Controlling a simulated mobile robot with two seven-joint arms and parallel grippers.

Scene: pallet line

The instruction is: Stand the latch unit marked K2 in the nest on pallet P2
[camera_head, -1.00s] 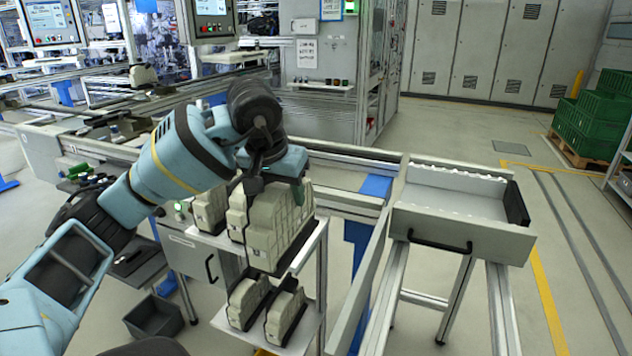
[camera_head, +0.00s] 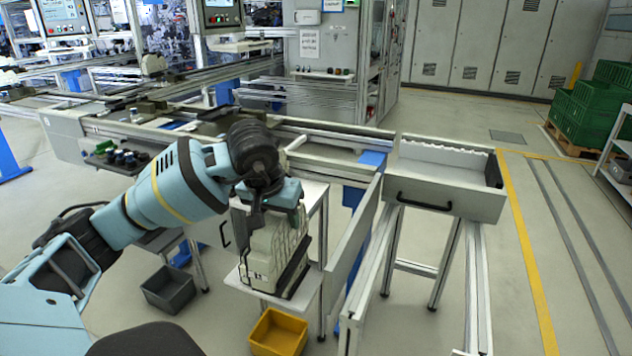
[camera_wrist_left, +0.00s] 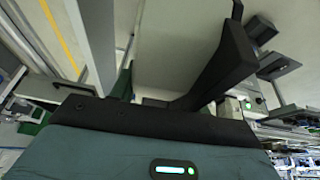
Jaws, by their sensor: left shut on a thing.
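My left gripper (camera_head: 272,208) points down over the small stand, shut on a cream latch unit (camera_head: 275,248) with a ribbed side and a dark edge. The gripper hides its upper part. The held unit overlaps cream shapes at the stand's lower shelf (camera_head: 252,286), so I cannot tell where one ends or whether they touch. No K2 mark is readable. In the left wrist view a dark finger (camera_wrist_left: 228,62) shows, but no unit is clear. I cannot make out pallet P2 or its nest. My right gripper is not in view.
A conveyor line (camera_head: 340,150) runs behind the stand. A grey open tray with a black handle (camera_head: 440,200) stands on rails at right. A yellow bin (camera_head: 278,334) and a grey bin (camera_head: 168,291) are on the floor. Green crates (camera_head: 590,115) stand far right.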

